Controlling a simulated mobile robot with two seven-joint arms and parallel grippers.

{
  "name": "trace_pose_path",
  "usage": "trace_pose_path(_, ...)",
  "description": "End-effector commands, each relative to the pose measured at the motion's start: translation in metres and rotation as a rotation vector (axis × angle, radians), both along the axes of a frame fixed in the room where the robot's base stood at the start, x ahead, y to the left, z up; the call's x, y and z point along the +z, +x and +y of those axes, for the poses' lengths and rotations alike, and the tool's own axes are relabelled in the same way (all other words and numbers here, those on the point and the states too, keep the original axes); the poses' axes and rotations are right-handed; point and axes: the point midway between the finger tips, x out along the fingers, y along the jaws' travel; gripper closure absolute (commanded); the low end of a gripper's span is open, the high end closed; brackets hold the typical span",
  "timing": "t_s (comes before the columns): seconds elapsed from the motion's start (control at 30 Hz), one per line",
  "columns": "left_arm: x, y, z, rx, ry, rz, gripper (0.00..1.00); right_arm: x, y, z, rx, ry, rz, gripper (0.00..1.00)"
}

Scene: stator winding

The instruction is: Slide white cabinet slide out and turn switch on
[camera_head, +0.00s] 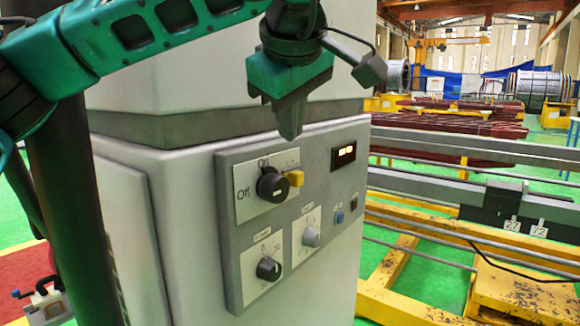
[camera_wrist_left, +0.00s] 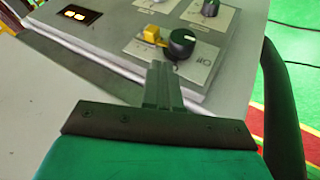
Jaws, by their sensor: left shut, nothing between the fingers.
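The white cabinet (camera_head: 190,245) stands in the middle of the head view with a grey control panel on its front. The black rotary switch (camera_head: 272,186) sits on a white plate marked On and Off, with a yellow tab (camera_head: 295,178) at its right side. My left gripper (camera_head: 290,128) is shut and empty, pointing down above the switch and apart from it. In the left wrist view the closed fingers (camera_wrist_left: 161,82) lie just below the switch (camera_wrist_left: 181,43) and yellow tab (camera_wrist_left: 151,34). My right gripper is not in view.
Two smaller knobs, one black (camera_head: 268,268) and one grey (camera_head: 311,236), sit lower on the panel. A lit display (camera_head: 343,156) is at its upper right. Yellow frames (camera_head: 420,270) and grey rails stand right of the cabinet. The green floor is open further back.

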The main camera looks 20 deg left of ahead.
Motion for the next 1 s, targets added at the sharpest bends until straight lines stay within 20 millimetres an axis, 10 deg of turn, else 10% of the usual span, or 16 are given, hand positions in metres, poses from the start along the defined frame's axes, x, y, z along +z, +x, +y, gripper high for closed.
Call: trace_pose_path(1.0, -0.081, 0.057, 0.019, -0.001, -0.004, 0.002, 1.0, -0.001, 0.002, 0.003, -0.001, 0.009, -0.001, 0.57)
